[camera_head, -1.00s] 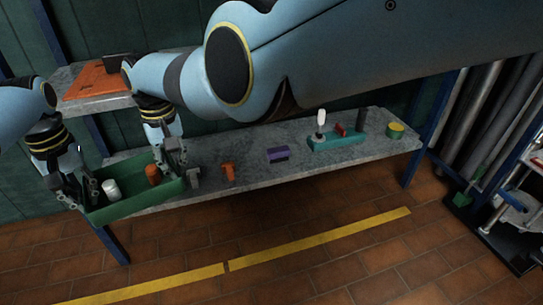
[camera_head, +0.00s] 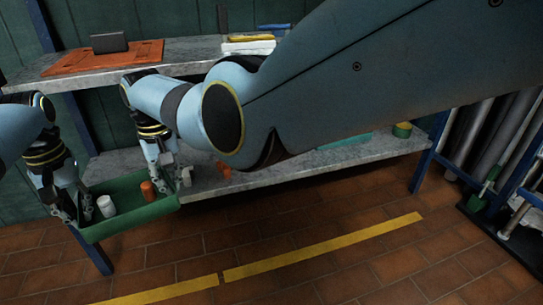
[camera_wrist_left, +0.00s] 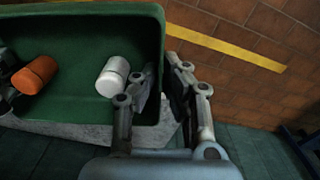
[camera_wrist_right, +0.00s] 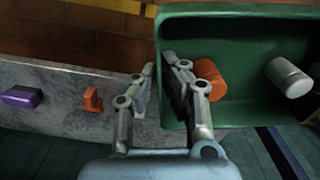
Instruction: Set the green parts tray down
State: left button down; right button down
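The green parts tray (camera_head: 122,229) is at the left end of the lower shelf, its front side out past the shelf's front edge. It holds a white cylinder (camera_head: 106,206) and an orange cylinder (camera_head: 149,191). My left gripper (camera_wrist_left: 161,72) is shut on the tray's left end wall, one finger inside and one outside. My right gripper (camera_wrist_right: 158,66) is shut on the opposite end wall in the same way. The tray looks about level. I cannot tell whether its underside touches the shelf.
The grey lower shelf (camera_head: 300,165) bears an orange part (camera_wrist_right: 92,99) and a purple block (camera_wrist_right: 22,96) beside the tray. A teal holder (camera_head: 345,139) and a green-yellow round piece (camera_head: 402,130) are farther right. The upper shelf (camera_head: 190,62) bears an orange board (camera_head: 100,62) above.

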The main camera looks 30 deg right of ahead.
notch_tip(320, 180, down, 11)
jog(key=w+b, duration=0.2)
jog(key=b, duration=0.8)
jog(key=shift+w+r+b, duration=0.15)
jog(key=shift+b, duration=0.15)
